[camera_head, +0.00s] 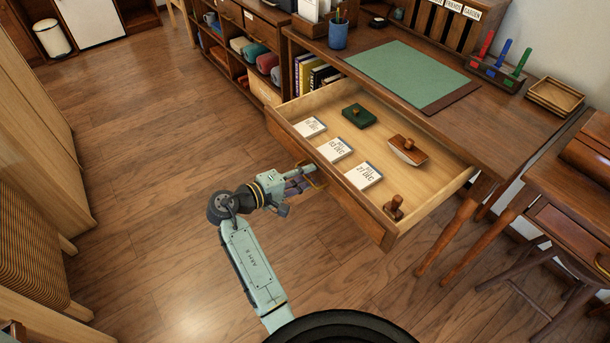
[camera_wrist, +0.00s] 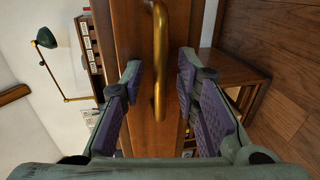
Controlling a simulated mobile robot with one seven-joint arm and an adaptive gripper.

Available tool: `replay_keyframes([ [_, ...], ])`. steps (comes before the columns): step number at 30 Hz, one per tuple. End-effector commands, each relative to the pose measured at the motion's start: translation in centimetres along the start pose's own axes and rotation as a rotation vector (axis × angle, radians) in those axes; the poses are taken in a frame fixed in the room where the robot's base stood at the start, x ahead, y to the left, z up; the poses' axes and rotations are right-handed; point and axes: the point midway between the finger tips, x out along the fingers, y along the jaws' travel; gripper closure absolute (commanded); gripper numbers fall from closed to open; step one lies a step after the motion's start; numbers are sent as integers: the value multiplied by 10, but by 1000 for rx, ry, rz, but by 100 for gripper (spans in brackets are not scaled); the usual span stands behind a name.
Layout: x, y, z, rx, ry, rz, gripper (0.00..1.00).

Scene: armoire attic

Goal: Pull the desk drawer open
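The desk drawer (camera_head: 357,209) stands pulled well out of the wooden desk (camera_head: 505,125), with its inside exposed. Its front panel (camera_wrist: 133,30) fills the middle of the wrist view. A curved brass handle (camera_wrist: 160,62) is on that panel. My gripper (camera_head: 309,181) is at the handle, in front of the drawer. In the wrist view, its purple-padded fingers (camera_wrist: 159,77) are on either side of the handle, with visible gaps. The gripper is open around the handle. In the head view, the fingers partly hide the handle.
A wooden stool (camera_head: 560,278) stands at right. Open floor (camera_head: 150,180) lies left of the drawer.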

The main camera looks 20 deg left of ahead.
Motion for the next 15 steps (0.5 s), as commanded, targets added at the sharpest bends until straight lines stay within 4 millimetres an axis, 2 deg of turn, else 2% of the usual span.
replay_keyframes([
  [8,-4,0,0,-1,2,0,71],
  [11,-15,0,-1,-1,4,0,71],
  [15,-43,0,-1,0,6,0,71],
])
